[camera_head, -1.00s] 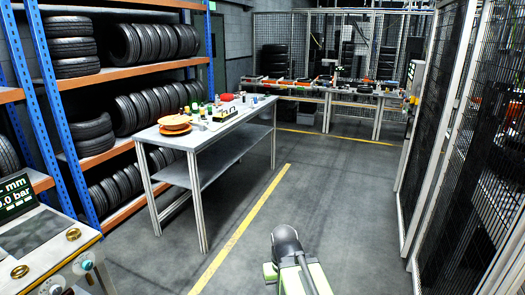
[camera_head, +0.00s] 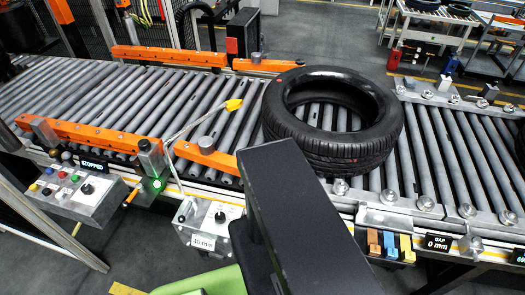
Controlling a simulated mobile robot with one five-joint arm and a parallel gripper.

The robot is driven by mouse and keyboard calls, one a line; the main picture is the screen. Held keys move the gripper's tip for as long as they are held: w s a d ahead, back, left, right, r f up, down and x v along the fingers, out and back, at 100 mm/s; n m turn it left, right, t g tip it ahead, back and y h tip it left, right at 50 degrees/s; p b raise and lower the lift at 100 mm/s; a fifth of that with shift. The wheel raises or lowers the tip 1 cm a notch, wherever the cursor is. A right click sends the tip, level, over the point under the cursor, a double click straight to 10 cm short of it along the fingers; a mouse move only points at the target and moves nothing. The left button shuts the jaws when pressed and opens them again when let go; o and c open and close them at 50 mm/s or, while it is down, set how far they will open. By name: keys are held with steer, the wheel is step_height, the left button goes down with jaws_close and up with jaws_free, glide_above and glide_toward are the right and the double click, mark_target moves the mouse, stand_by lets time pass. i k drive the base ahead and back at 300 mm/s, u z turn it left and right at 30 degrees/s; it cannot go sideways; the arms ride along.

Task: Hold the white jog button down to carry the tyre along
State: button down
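A black tyre (camera_head: 333,117) lies flat on the roller conveyor (camera_head: 95,100), right of the middle of the view. A grey control box (camera_head: 85,197) on the conveyor's near side at the left carries several small coloured buttons and a black knob. The display above the box (camera_head: 94,164) reads STOPPED. My dark arm rises in the foreground and covers part of the conveyor's near edge. My gripper's fingers do not show.
Orange guide rails (camera_head: 170,55) line the conveyor's far side, with more on the near side. A yellow-tipped pale cable or rod (camera_head: 234,104) crosses the rollers left of the tyre. A second box marked 46 mm (camera_head: 203,242) and coloured blocks (camera_head: 389,244) sit along the near edge.

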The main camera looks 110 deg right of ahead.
mark_target(60, 196)
steer(key=z, duration=0.15)
steer(key=k, duration=0.6)
steer(key=u, duration=1.05)
steer(key=i, duration=2.65)
steer(key=u, duration=5.4)
steer(key=i, duration=0.15)
steer(key=u, duration=2.55)
steer(key=k, duration=0.2)
steer(key=z, duration=0.6)
steer(key=i, duration=0.7)
steer(key=z, duration=0.05)
